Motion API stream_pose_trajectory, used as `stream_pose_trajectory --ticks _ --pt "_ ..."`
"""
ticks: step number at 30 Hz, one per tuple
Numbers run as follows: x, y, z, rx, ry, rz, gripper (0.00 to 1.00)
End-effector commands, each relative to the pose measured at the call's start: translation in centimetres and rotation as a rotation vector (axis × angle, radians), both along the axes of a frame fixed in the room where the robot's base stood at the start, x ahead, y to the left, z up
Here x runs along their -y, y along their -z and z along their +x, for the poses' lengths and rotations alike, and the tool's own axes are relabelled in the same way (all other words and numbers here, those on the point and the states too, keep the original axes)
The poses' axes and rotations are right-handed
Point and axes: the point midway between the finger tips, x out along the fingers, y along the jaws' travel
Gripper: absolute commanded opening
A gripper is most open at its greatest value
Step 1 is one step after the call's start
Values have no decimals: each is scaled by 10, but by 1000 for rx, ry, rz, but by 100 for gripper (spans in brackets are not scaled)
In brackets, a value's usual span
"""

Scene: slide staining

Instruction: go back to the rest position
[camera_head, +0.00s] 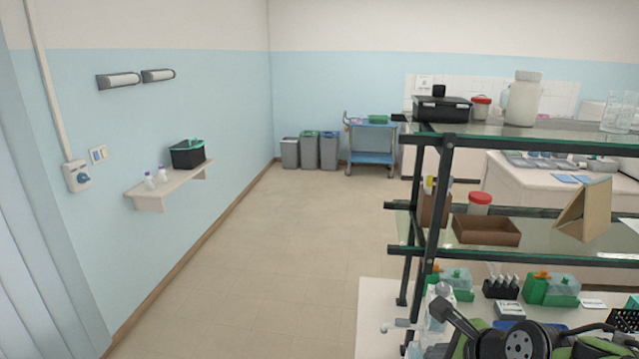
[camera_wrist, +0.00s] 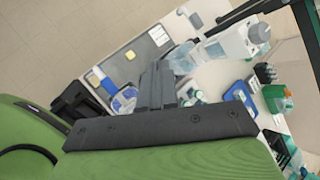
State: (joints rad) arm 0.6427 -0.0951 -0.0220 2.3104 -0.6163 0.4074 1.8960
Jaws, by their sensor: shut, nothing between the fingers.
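My gripper (camera_wrist: 158,68) shows in the wrist view with its dark fingers together, shut and empty. It is above a bench that holds several pieces of labware. A grey tray (camera_wrist: 122,68) with small items lies beside the fingers to the left. Clear bottles (camera_wrist: 232,48) stand to the right of the fingers. In the head view only black and green parts of my arm show at the lower right, and I cannot make out the fingertips there.
A shelf rack with a dark frame (camera_head: 432,200) stands on the right, close to my arm. Its shelves carry a white bottle (camera_head: 523,100), a brown tray (camera_head: 486,230) and other items. Green-based containers (camera_head: 551,290) stand below. The floor (camera_head: 270,260) at centre left is clear.

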Motion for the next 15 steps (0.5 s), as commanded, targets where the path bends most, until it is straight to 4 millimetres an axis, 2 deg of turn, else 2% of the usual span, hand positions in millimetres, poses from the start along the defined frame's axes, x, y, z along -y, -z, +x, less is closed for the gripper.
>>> stream_pose_trajectory --ticks 1,6,10,15 --pt "-15 7 -11 10 -142 -125 0" --pt "-46 15 -54 33 -654 -552 0" --pt "-59 21 -91 57 -1041 -841 0" --pt "-65 32 -137 95 -1508 -1147 0"
